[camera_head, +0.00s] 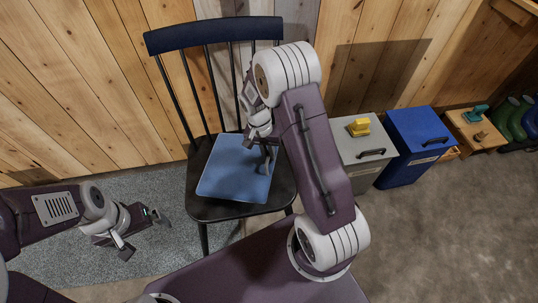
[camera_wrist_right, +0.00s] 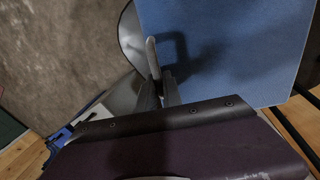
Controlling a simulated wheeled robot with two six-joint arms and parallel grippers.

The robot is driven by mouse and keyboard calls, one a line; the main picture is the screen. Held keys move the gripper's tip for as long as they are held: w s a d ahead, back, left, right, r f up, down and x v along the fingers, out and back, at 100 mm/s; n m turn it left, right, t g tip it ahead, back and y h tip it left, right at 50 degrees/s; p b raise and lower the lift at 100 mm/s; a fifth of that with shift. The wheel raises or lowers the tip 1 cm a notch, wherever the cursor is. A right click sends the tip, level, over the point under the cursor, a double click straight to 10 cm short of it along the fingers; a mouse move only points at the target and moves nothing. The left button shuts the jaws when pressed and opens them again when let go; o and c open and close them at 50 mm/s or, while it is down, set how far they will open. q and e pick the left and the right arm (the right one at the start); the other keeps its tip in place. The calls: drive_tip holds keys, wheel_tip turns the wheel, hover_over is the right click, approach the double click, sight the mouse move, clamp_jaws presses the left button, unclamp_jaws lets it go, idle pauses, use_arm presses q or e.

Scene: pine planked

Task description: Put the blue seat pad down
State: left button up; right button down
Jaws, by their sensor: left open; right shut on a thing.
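The blue seat pad (camera_head: 232,170) is a flat square lying over the seat of a dark wooden chair (camera_head: 222,212). It looks level, and I cannot tell whether it rests fully on the seat. My right gripper (camera_head: 266,153) reaches down from above and is shut on the pad's right edge. In the right wrist view the pad (camera_wrist_right: 225,45) fills the upper right, with the gripper (camera_wrist_right: 158,75) at its edge and a shadow on the pad. My left gripper (camera_head: 144,232) is open and empty, low at the left, apart from the chair.
The chair's back spindles and navy top rail (camera_head: 213,34) stand behind the pad, near a plank wall. To the right are a grey box (camera_head: 357,151) with a yellow object (camera_head: 358,127), a blue box (camera_head: 414,139) and a wooden crate (camera_head: 478,134). Floor at the lower right is clear.

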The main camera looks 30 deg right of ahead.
wheel_tip(320, 180, down, 6)
drive_tip(key=b, duration=0.5)
use_arm(q)
wheel_tip(320, 180, down, 6)
drive_tip(key=shift+r, duration=0.1)
use_arm(e)
drive_tip(key=c, duration=1.4)
unclamp_jaws()
drive_tip(key=shift+r, duration=0.15)
drive_tip(key=r+p, duration=0.1)
drive_tip(key=r, duration=0.1)
drive_tip(key=r+p, duration=0.1)
drive_tip(key=r, duration=0.2)
drive_tip(key=a+r+p, duration=0.1)
drive_tip(key=r+p, duration=0.1)
drive_tip(key=r, duration=0.1)
drive_tip(key=shift+w, duration=0.4)
use_arm(q)
wheel_tip(320, 180, up, 4)
drive_tip(key=shift+r, duration=0.15)
use_arm(e)
drive_tip(key=shift+a+r, duration=0.15)
drive_tip(key=shift+r, duration=0.25)
